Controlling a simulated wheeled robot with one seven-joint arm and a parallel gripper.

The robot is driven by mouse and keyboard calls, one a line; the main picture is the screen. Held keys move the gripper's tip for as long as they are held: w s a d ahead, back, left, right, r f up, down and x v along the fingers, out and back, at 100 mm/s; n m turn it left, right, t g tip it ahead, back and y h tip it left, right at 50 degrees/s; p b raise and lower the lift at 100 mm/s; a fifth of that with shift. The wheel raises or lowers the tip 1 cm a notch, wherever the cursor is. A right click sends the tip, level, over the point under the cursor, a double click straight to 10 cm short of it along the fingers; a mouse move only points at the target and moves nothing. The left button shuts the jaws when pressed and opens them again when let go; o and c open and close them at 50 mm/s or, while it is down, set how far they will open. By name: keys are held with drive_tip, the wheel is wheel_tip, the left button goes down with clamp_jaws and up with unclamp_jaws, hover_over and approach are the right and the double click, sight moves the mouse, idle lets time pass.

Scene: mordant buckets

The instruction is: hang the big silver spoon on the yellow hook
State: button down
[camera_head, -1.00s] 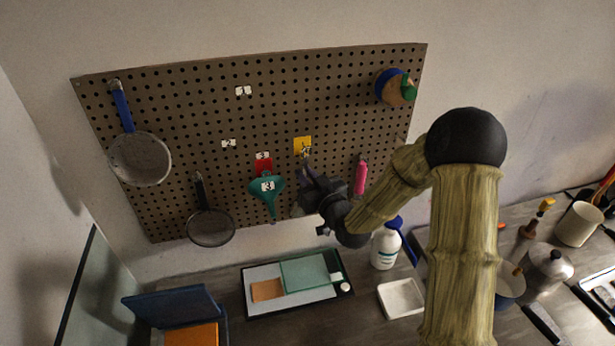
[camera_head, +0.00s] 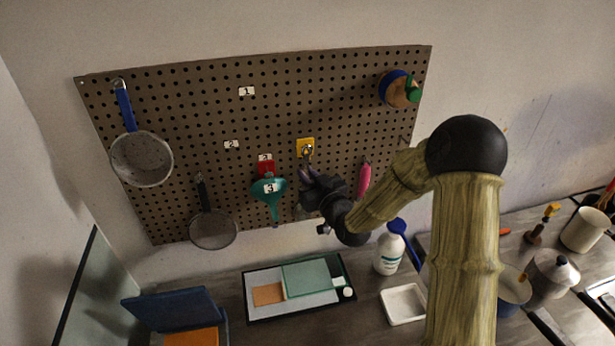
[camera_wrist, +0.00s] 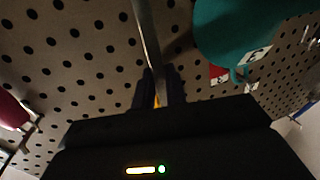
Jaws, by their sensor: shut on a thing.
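The yellow hook (camera_head: 305,142) is on the pegboard, right of the red hook (camera_head: 266,168) with the teal funnel (camera_head: 268,190). My gripper (camera_head: 309,172) is just below the yellow hook, close to the board. It is shut on the silver spoon's handle (camera_wrist: 147,35), which also shows between the fingertips (camera_wrist: 158,88) in the wrist view. The handle's top end is at or in front of the yellow hook; I cannot tell whether its hole is around the hook. The spoon's lower part (camera_head: 300,211) is mostly hidden behind my gripper.
Two strainers or pans (camera_head: 141,158) (camera_head: 213,229) hang at the left of the pegboard (camera_head: 200,110). A pink-handled thing (camera_head: 364,180) hangs just right of my gripper. A white bottle (camera_head: 388,253), tray (camera_head: 300,302) and white dish (camera_head: 403,303) stand on the counter below.

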drive_tip(key=shift+s+d+m+h+b, duration=0.35)
drive_tip(key=shift+s+m+h+b, duration=0.25)
drive_tip(key=shift+h, duration=0.3)
drive_tip(key=shift+w, duration=0.1)
drive_tip(key=shift+a, duration=0.15)
